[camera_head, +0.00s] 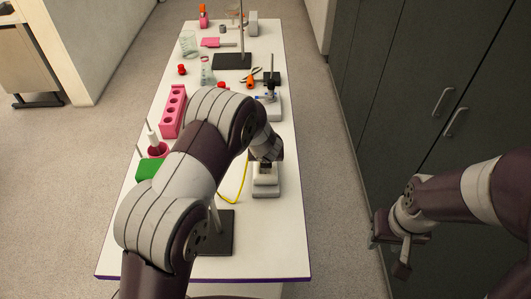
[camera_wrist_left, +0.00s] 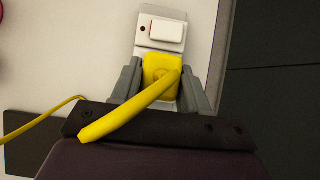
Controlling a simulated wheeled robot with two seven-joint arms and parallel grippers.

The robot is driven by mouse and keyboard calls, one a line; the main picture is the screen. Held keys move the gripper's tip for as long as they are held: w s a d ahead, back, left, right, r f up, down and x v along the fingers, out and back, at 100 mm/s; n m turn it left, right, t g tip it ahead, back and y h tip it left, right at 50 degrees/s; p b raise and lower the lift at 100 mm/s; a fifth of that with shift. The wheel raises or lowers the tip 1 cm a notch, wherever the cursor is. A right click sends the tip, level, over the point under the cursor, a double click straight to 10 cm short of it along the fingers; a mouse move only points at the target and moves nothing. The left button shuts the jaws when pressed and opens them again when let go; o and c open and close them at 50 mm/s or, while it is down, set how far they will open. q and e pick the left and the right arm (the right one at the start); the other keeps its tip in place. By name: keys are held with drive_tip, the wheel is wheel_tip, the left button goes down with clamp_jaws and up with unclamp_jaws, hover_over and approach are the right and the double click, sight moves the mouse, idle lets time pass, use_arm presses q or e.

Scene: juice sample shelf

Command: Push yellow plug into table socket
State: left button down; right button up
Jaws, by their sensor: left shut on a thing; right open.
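The yellow plug (camera_wrist_left: 163,68) sits between the grey fingers of my left gripper (camera_wrist_left: 160,78), which is shut on it. Its thick yellow lead runs down and left across the dark palm. The grey table socket (camera_wrist_left: 157,47) with a white switch lies just beyond the plug. The plug's face overlaps the socket's near end; I cannot tell how deep it sits. In the head view my left arm hides the plug, and the thin yellow cable (camera_head: 235,195) shows beside it. My right gripper (camera_head: 388,256) is open and empty, off the table's right side.
A black stand base (camera_head: 220,233) lies near the table's front. A green block (camera_head: 148,169) and a pink rack (camera_head: 173,112) stand at the left. Pliers, glassware and another stand occupy the far table. Dark cabinets (camera_head: 430,90) line the right; the front right table is clear.

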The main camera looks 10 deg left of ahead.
use_arm(q)
drive_tip(key=shift+w, duration=0.2)
drive_tip(key=shift+w+p, duration=0.2)
drive_tip(key=shift+p, duration=0.15)
drive_tip(key=shift+s+r, duration=0.1)
drive_tip(key=shift+s, duration=0.05)
drive_tip(key=shift+b, duration=0.35)
drive_tip(key=shift+s+f, duration=0.1)
drive_tip(key=shift+f, duration=0.2)
drive_tip(key=shift+f+b, duration=0.65)
drive_tip(key=shift+b, duration=0.15)
